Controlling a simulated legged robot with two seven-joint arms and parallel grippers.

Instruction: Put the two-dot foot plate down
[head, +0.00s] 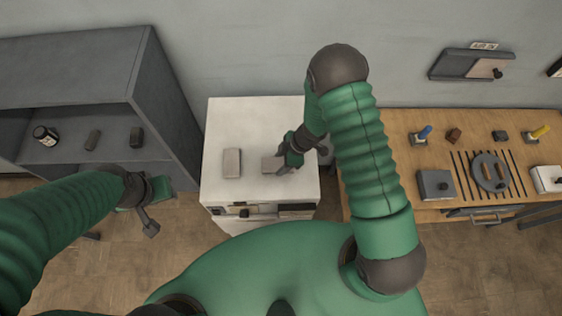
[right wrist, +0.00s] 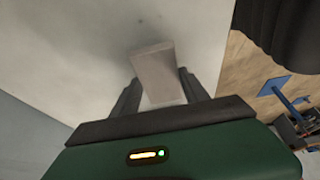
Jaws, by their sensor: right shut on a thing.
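A small grey block-like plate (head: 272,164) is between the fingers of my right gripper (head: 284,164), over the white cabinet top (head: 230,120). In the right wrist view the plate (right wrist: 158,72) shows as a pale slab between the two dark fingers (right wrist: 158,92), and the jaws are shut on it. I cannot tell whether it touches the top. A second similar plate (head: 232,163) lies left of it on the same top. No dots can be made out on either. My left gripper (head: 148,222) is off to the left, apart from the cabinet, and its jaw state is unclear.
A grey shelf unit (head: 165,110) stands left, with a jar (head: 45,135) and small blocks on it. A wooden bench (head: 400,125) on the right holds a round grey fixture (head: 489,172) and several small parts. The front part of the white top is clear.

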